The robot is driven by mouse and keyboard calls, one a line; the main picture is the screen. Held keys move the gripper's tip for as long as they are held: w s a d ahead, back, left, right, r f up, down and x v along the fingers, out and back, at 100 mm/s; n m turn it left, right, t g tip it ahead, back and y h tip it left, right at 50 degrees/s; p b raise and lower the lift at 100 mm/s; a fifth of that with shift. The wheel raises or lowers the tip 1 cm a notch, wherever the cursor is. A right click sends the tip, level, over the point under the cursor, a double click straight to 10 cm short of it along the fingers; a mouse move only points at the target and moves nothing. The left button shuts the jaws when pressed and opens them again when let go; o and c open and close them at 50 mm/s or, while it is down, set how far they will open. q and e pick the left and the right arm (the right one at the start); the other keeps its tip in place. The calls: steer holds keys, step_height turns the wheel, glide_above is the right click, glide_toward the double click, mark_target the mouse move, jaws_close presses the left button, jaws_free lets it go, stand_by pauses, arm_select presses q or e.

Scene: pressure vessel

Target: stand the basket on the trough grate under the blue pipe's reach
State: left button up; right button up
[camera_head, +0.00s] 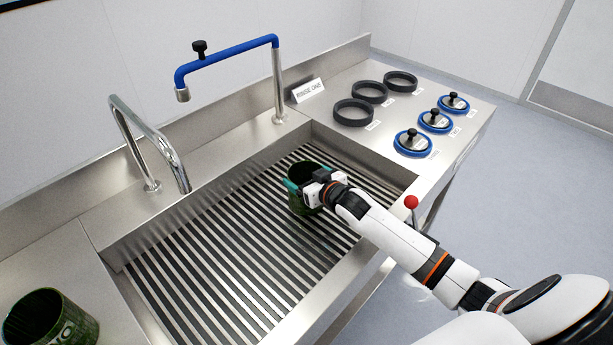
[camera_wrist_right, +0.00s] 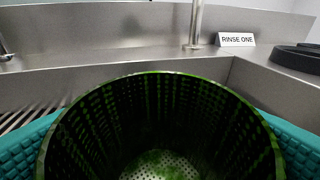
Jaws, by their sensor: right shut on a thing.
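A dark green, perforated basket (camera_head: 304,205) is upright over the right part of the slatted trough grate (camera_head: 230,245). My right gripper (camera_head: 308,187) is shut on the basket, with teal finger pads on either side of it. In the right wrist view the open basket (camera_wrist_right: 165,120) fills the lower middle between the teal pads, and I see no contents in it. I cannot tell whether its base touches the grate. The blue pipe (camera_head: 228,59) rises on a steel post behind the trough, and its nozzle end points left of the basket. My left gripper is out of view.
A steel spout (camera_head: 150,140) stands behind the trough, left of the blue pipe. Another dark green container (camera_head: 50,318) stands on the left counter. Black rings (camera_head: 353,112), blue-rimmed lids (camera_head: 412,142) and a "RINSE ONE" sign (camera_head: 308,90) are on the right counter. The grate's left is clear.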

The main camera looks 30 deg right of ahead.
steer(key=shift+f, duration=0.1)
steer(key=o, duration=1.4)
steer(key=shift+c, duration=0.2)
steer(key=v, duration=1.2)
steer(key=shift+b, duration=0.35)
